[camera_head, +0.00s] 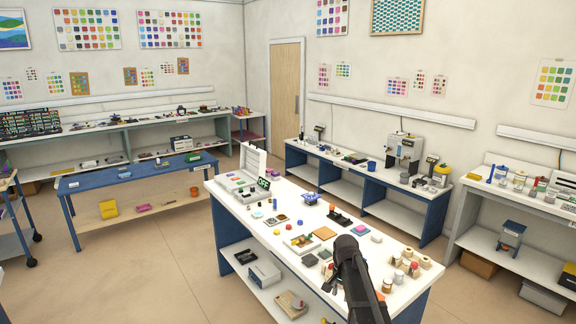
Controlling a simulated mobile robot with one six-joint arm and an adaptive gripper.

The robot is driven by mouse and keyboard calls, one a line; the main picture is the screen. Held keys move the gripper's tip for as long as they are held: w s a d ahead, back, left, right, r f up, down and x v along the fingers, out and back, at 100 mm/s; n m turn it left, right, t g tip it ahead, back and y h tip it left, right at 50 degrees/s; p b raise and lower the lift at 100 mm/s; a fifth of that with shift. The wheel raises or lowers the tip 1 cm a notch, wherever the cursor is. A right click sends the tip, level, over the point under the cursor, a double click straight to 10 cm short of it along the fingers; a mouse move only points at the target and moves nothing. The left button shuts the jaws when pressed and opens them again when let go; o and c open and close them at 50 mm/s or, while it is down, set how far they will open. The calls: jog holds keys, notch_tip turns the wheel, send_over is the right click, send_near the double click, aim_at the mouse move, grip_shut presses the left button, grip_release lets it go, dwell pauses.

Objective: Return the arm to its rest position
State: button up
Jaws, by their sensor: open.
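My dark arm rises from the bottom edge and stands over the near end of the white-topped central bench (400,283). My gripper (330,283) shows as small dark parts just left of the arm, over the bench's near left edge. It is open, and I see nothing held in it. The arm hides part of the bench top and whatever lies behind it.
A tray (300,244) lies to the left. A blue table (140,174) stands at left. Other benches line the walls. The floor at lower left is clear.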

jog(key=s+f+n+b, duration=0.3)
jog(key=s+n, duration=0.1)
jog(key=s, duration=0.6)
jog(key=s+f+n+b, duration=0.3)
jog(key=s+f, duration=0.1)
jog(key=s, duration=0.6)
jog(key=shift+s+n, duration=0.3)
jog(key=shift+n, duration=0.1)
